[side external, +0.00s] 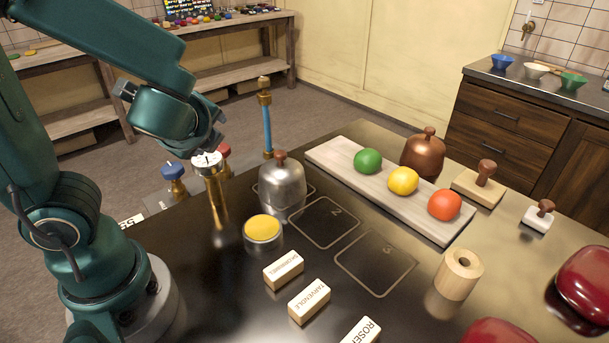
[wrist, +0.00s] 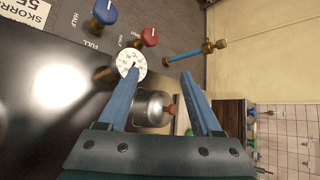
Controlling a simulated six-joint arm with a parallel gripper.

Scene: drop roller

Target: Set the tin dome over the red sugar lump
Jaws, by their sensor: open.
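The tin dome (side external: 282,182) is a silver dome with a brown knob. It stands upright on the dark table, over the outlined square left of square 2. In the wrist view the tin dome (wrist: 152,108) shows between and beyond my fingers. My gripper (wrist: 160,73) is open and empty, apart from the dome. In the side view my wrist is up at the left, and the fingers are hard to make out. A red-orange round lump (side external: 445,205) sits at the near end of a pale board (side external: 345,172), uncovered. I see no other red lump.
Green (side external: 367,161) and yellow (side external: 403,181) lumps share the board, with a copper dome (side external: 423,153) behind. A brass-posted gauge (side external: 207,163) stands below my wrist. A yellow button (side external: 263,229), name blocks (side external: 309,301) and a wooden cylinder (side external: 459,275) stand nearer. Squares 2 and 3 are clear.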

